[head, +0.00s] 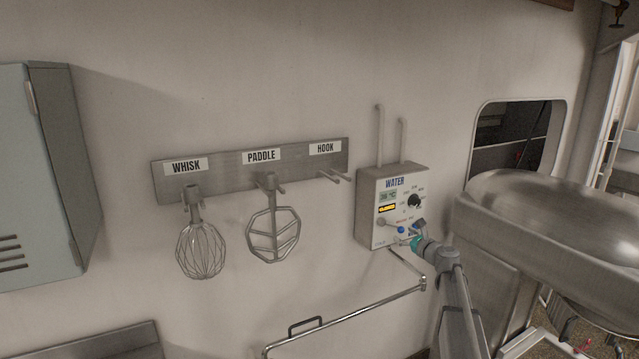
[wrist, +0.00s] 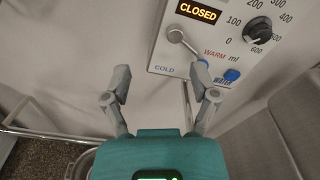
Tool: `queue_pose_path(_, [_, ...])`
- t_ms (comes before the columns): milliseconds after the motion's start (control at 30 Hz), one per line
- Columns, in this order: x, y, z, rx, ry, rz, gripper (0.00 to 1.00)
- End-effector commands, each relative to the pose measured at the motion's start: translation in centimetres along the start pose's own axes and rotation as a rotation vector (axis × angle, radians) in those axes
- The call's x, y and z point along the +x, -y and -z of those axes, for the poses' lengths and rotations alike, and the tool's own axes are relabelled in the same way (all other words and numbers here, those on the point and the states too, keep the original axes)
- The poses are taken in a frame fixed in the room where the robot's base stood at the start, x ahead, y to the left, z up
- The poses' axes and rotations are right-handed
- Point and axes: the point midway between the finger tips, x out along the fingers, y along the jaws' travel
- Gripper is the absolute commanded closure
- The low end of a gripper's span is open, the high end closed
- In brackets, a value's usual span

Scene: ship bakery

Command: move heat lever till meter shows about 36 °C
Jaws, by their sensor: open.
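The grey WATER box (head: 366,205) hangs on the wall. Its small temperature meter (head: 388,196) is too small to read surely and is out of the wrist view. The metal heat lever (wrist: 190,45) runs from a round pivot down to the right, between the COLD and WARM labels; its pivot end also shows in the head view (head: 382,222). My gripper (wrist: 160,78) is open and empty, below the panel. Its right finger lies just under the lever's lower end; I cannot tell whether they touch. In the head view my gripper (head: 415,233) covers the panel's lower right.
An amber display (wrist: 198,12) reads CLOSED. A black dial (wrist: 257,30) with ml marks sits right of it. A blue button (wrist: 232,75) is near the right finger. A rail (head: 345,317) runs below the box; a metal basin (head: 550,215) stands at right.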

Motion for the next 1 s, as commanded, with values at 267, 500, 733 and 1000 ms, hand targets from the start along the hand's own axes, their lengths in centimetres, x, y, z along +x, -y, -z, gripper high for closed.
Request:
queue_pose_path(267, [-1.4,-6.8,1.5,-0.261,-0.062,-0.152,0.24])
queue_pose_path(500, [-4.9,-16.3,4.7,-0.659,-0.137,-0.416,0.24])
queue_pose_path(733, [-10.4,-24.9,8.8,-1.063,-0.182,-0.744,0.24])
queue_pose_path(1000, [-18.8,-32.0,13.7,-1.462,-0.188,-1.179,0.24])
